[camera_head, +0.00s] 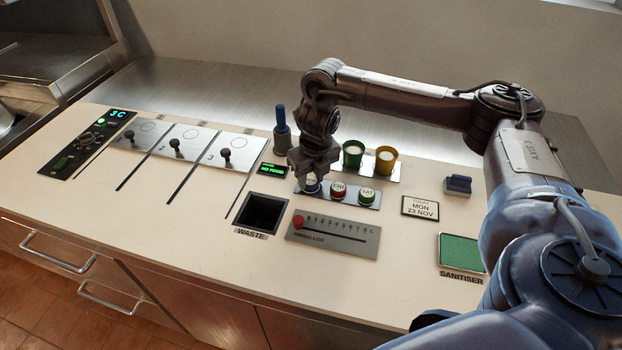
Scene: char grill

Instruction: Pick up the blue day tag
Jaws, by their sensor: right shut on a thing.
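The blue day tag (312,187) sits at the left end of a metal strip (350,204), partly hidden by my right gripper. My right gripper (311,178) points down from above and is shut on the blue day tag. I cannot tell whether the tag is clear of the strip. A red tag marked FRI (338,191) and a green tag marked SAT (367,196) sit to the right on the same strip. My left gripper is not in view.
A waste opening (262,213) and a slider panel (334,235) lie in front. Green (353,155) and yellow (386,160) cups and a blue-handled tool (281,129) stand behind. A date card (420,208) and green sanitiser pad (461,252) are to the right.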

